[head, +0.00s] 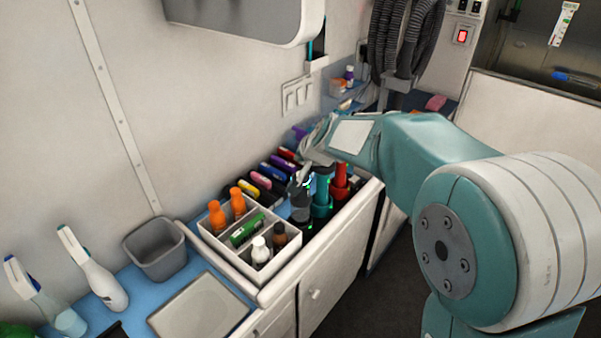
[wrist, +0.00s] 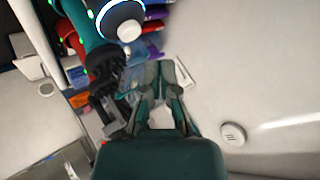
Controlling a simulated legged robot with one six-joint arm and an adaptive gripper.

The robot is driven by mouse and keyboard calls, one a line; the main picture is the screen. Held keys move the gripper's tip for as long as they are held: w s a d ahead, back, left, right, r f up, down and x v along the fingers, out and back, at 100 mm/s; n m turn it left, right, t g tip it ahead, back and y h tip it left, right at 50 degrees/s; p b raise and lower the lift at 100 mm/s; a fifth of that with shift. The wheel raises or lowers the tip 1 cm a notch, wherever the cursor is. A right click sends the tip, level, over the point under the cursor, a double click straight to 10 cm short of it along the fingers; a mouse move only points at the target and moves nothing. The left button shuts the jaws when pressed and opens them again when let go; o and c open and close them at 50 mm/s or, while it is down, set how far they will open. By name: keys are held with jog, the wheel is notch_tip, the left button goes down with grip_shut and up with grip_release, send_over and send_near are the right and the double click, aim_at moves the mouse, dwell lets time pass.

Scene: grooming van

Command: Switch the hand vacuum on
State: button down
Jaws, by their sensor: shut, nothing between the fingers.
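A teal upright device (head: 322,194) with small green lights stands among dark and red cylinders at the right end of the counter. In the wrist view a teal body (wrist: 92,12) shows a glowing ring and a round white end (wrist: 129,29), with a dark ribbed part below. It looks like the same device, but I cannot tell for certain that it is the hand vacuum. My gripper (head: 309,168) is above this group, partly covering it. In the wrist view my gripper (wrist: 163,82) is shut and empty, right of the ribbed part. I see no clear contact.
A white divided tray (head: 245,262) holds several bottles. Coloured clipper-like items (head: 272,172) line the wall behind. A grey bin (head: 155,248) and spray bottles (head: 92,272) stand left. Hoses (head: 397,40) hang behind my arm. The floor right of the white cabinet (head: 335,262) is clear.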

jog(key=shift+r, duration=2)
jog(key=s+d+n+g+h, duration=0.1)
jog(key=s+d, duration=0.4)
jog(key=s, duration=0.6)
jog(key=s+d+f+n+h, duration=0.1)
jog(key=s+d+h, duration=0.1)
jog(key=s+d, duration=0.4)
jog(key=s+d+n+g+h, duration=0.1)
jog(key=s+d, duration=0.4)
jog(key=s, duration=1.1)
jog(key=shift+s+d+f+g, duration=0.2)
jog(key=shift+s+d+g, duration=0.1)
jog(key=shift+d, duration=0.1)
